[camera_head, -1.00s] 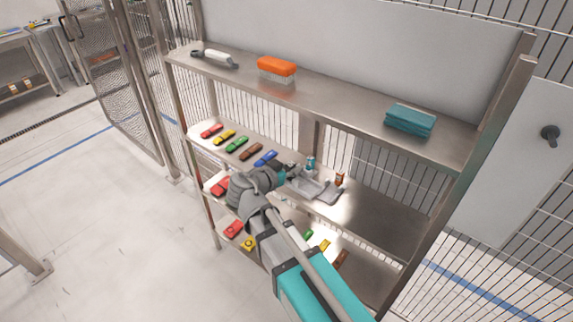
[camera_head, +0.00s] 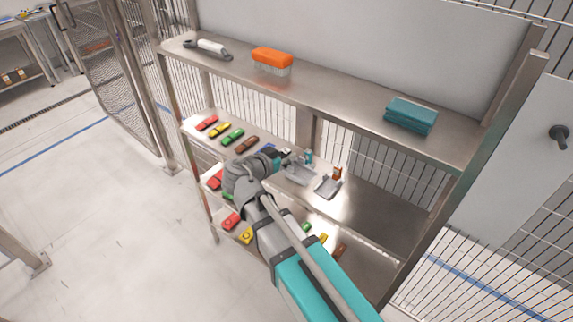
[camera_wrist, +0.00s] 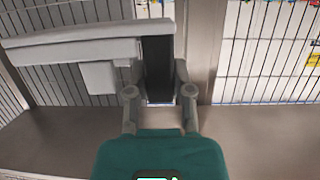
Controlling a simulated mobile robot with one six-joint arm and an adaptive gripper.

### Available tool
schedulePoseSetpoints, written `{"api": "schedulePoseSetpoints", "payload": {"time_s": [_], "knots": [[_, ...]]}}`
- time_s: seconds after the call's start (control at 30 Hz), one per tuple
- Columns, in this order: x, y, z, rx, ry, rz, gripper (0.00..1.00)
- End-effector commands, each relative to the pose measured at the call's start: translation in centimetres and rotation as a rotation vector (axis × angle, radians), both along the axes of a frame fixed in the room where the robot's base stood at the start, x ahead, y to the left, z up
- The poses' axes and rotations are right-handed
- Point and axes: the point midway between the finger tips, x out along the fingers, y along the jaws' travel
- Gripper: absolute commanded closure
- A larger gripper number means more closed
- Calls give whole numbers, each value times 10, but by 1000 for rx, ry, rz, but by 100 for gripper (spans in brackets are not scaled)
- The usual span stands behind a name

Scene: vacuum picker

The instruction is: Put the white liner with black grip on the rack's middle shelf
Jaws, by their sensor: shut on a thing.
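My gripper (camera_wrist: 158,72) is shut on the black grip (camera_wrist: 158,50) of the white liner, in the wrist view. The liner's long pale body (camera_wrist: 75,47) reaches left from the grip, with a short block below it. In the head view, my gripper (camera_head: 284,160) is at the rack's middle shelf (camera_head: 378,212), near its middle. My gripper and arm hide much of the held liner there. I cannot tell whether the liner touches the shelf.
Several small coloured cars (camera_head: 232,136) line the middle shelf's left. Grey pieces (camera_head: 328,187), a small teal item (camera_head: 308,157) and a brown one (camera_head: 337,173) are close to my gripper. The shelf's right part is clear. The top shelf (camera_head: 345,100) hangs above.

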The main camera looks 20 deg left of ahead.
Motion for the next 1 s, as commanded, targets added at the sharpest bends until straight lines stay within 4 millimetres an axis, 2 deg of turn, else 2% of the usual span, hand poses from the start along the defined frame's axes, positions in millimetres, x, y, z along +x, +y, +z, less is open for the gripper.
{"api": "schedulePoseSetpoints", "payload": {"time_s": [0.27, 0.4, 0.6, 0.8, 1.0], "knots": [[5, 75, 15, -1, 0, 21, 100], [3, 122, 23, -2, 1, 32, 100], [-5, 172, 30, -1, 0, 42, 100], [-11, 191, 33, -1, 0, 45, 100], [-12, 191, 32, -1, 0, 46, 100]]}}
